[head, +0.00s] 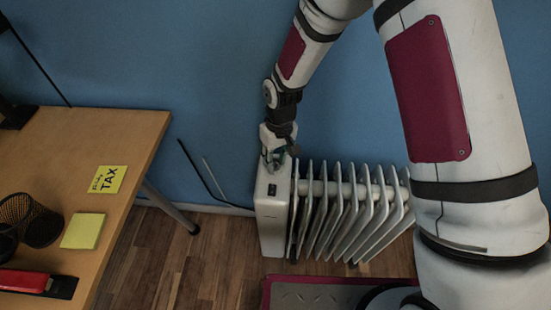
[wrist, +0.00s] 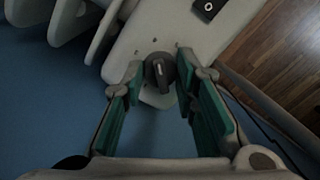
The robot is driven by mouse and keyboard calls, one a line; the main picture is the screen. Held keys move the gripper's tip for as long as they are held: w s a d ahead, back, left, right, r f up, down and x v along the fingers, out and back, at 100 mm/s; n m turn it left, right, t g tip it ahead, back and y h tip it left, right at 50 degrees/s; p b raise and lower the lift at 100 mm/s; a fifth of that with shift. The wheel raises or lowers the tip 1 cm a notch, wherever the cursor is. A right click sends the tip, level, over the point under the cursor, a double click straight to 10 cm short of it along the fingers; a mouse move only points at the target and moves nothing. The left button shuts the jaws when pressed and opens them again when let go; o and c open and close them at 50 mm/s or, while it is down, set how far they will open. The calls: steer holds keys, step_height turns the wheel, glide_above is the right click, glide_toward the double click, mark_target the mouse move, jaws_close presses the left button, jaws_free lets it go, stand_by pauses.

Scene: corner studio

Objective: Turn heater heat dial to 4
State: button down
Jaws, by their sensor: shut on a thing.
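The white oil heater (head: 272,215) stands on the wood floor against the blue wall, its fins to the right of its end panel. My gripper (head: 272,160) reaches down onto the top of that panel. In the wrist view the dark round heat dial (wrist: 160,72) sits between the fingertips of my gripper (wrist: 161,76), and the green-padded fingers are closed on its two sides. A light pointer mark shows on the dial. The numbers around it are too small to read. In the head view the dial is hidden by my gripper.
A black switch (head: 272,189) is on the heater's panel; it also shows in the wrist view (wrist: 208,8). A wooden desk (head: 130,130) stands at the left with a mesh cup (head: 42,222), sticky notes (head: 83,231) and a red stapler (head: 25,281). A cable hangs along the wall.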

mark_target(278, 161)
steer(key=c, duration=1.3)
jaws_free()
steer(key=shift+r, duration=0.1)
steer(key=r, duration=1.1)
steer(key=shift+w+d+r, duration=0.25)
steer(key=shift+d+r, duration=0.1)
steer(key=shift+r, duration=0.05)
